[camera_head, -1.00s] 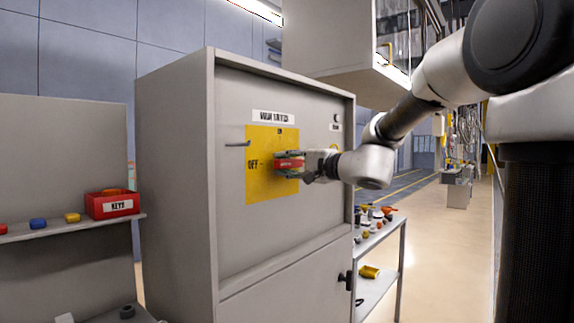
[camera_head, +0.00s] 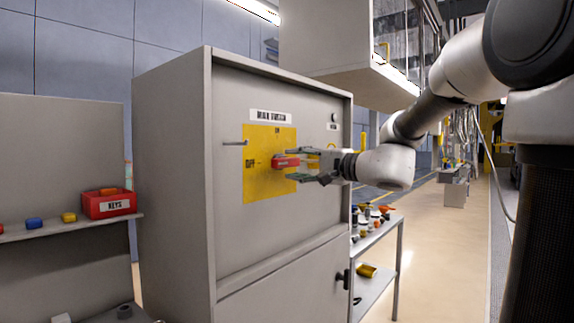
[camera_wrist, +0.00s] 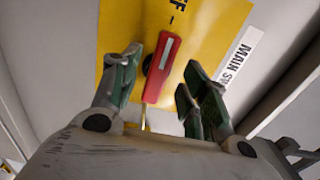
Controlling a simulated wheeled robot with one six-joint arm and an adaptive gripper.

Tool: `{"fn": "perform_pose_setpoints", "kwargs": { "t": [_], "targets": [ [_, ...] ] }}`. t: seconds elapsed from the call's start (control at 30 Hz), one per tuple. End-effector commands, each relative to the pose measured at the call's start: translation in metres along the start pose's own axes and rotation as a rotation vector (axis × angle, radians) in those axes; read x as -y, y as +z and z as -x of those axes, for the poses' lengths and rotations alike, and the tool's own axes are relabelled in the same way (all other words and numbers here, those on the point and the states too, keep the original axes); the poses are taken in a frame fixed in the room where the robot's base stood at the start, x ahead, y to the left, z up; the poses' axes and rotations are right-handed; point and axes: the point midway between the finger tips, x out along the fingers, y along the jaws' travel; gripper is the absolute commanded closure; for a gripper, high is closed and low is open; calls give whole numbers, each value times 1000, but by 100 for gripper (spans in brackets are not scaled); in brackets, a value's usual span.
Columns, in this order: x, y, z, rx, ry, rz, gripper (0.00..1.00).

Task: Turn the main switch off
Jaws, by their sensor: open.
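The main switch is a red handle (camera_head: 286,162) on a yellow plate (camera_head: 262,188) on the grey cabinet front. The plate has an OFF mark at its left and another mark at its top. The handle lies level, its left end toward OFF. In the wrist view the red handle (camera_wrist: 160,68) shows a pale stripe and lies between the two fingers. My gripper (camera_head: 295,164) is open, just right of and in front of the handle, its fingers apart above and below it. In the wrist view my gripper (camera_wrist: 160,85) shows a gap to the handle on both sides.
The grey cabinet (camera_head: 175,190) has a small latch rod left of the plate and a knob on its lower door. A red KEYS bin (camera_head: 110,204) stands on the left shelf. A cart (camera_head: 378,255) with small parts stands at right.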

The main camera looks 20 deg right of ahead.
Motion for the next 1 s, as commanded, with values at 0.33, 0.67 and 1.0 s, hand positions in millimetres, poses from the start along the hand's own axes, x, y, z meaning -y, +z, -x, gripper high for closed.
{"fn": "perform_pose_setpoints", "kwargs": {
  "t": [0.33,0.67,1.0],
  "targets": [
    [0,-1,64,-3,0,0,55],
    [0,0,72,0,0,-1,55],
    [-6,-1,73,0,24,-29,55]
  ]
}}
